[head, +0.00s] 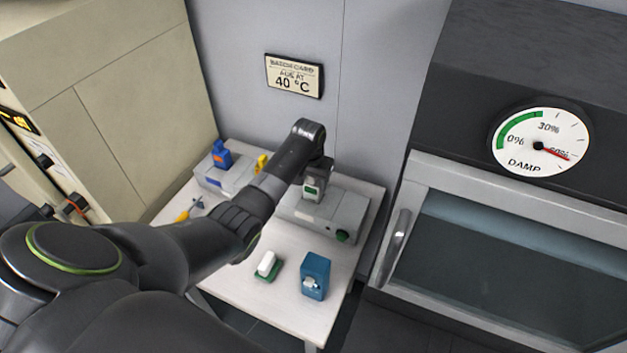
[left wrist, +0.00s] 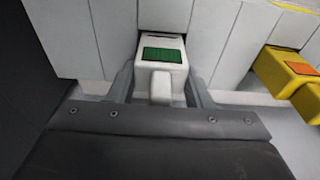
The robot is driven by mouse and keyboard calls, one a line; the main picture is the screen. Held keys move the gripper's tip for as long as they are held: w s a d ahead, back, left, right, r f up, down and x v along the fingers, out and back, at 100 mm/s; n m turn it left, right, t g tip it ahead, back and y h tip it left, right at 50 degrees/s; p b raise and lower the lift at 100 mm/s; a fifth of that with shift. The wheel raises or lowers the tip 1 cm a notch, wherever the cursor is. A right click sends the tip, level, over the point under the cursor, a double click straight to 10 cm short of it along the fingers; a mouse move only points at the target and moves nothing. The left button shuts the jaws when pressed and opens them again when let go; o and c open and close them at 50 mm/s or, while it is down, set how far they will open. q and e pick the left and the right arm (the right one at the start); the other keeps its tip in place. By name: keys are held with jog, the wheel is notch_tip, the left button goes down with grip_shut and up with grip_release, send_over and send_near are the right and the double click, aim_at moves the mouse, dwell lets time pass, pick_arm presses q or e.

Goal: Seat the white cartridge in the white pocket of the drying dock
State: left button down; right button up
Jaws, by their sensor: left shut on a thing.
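The white cartridge (left wrist: 165,78) has a green panel on top and sits between the two grey fingers of my left gripper (left wrist: 163,90), which is shut on it. In the head view, my left gripper (head: 314,180) points down over a light grey box (head: 345,212), which looks like the drying dock. The cartridge (head: 311,191) shows there with its lower end close to the box's top. I cannot tell whether it is in a pocket or just above one. The pocket itself is hidden. My right gripper is out of view.
A second grey box (head: 207,179) carries a blue cartridge (head: 221,155). A yellow cartridge (left wrist: 287,70) stands to the right in the wrist view. A white block on a green base (head: 267,264) and a blue box (head: 316,274) stand on the table's (head: 285,310) front part.

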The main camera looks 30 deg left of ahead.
pick_arm(q)
jog(key=c, duration=0.7)
grip_release()
jog(key=shift+f, duration=0.1)
jog(key=shift+r, duration=0.2)
jog(key=r, duration=0.4)
jog(key=s+r+b, duration=0.1)
jog(key=r, duration=0.6)
jog(key=shift+s+r, duration=0.4)
